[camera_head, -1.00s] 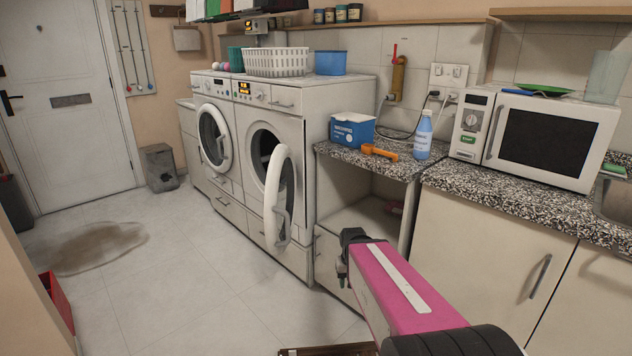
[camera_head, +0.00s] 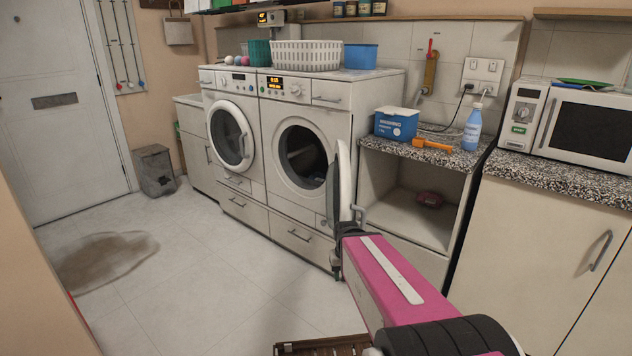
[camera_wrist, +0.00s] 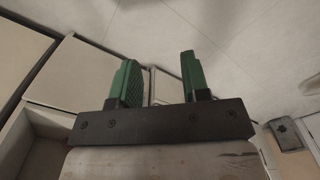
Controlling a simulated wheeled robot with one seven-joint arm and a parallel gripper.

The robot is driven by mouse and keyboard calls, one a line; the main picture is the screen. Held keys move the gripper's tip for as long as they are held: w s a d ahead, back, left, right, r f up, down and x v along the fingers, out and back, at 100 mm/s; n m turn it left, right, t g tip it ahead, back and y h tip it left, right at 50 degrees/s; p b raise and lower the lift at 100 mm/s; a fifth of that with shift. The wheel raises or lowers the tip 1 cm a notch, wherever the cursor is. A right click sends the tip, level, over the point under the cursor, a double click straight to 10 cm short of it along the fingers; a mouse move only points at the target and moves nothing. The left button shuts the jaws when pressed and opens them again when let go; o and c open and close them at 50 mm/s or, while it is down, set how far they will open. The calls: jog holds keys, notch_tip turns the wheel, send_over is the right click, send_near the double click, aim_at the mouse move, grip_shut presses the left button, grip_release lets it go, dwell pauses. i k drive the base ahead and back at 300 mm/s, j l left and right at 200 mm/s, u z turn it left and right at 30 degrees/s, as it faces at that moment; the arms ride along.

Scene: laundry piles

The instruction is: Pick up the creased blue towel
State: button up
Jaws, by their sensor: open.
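I see no towel that I can make out in either view. The right-hand front-loading machine (camera_head: 288,187) has its round door (camera_head: 341,188) swung open, and its drum (camera_head: 303,157) is dark, so I cannot tell what lies inside. My gripper (camera_wrist: 158,70) shows in the wrist view with its two green fingers apart and nothing between them. Pale floor and cabinet fronts lie beyond the fingers. In the head view my pink arm mostly hides the gripper, which is low in front of the open door and shelf unit.
The left machine (camera_head: 231,140) is shut. A white basket (camera_head: 306,55) and a blue tub (camera_head: 360,56) stand on top. A blue box (camera_head: 396,124), orange scoop (camera_head: 432,145) and spray bottle (camera_head: 472,130) stand on the counter. A brown stain (camera_head: 105,262) marks otherwise open floor.

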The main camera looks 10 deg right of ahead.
aim_at(317, 176)
jog(key=i+j+u, duration=0.15)
jog(key=u, duration=0.35)
jog(key=i+j+u, duration=0.15)
jog(key=u, duration=0.35)
jog(key=i+j, duration=0.1)
jog(key=i, duration=0.45)
jog(key=i+l+z, duration=0.6)
jog(key=z, duration=0.2)
jog(key=i, duration=0.1)
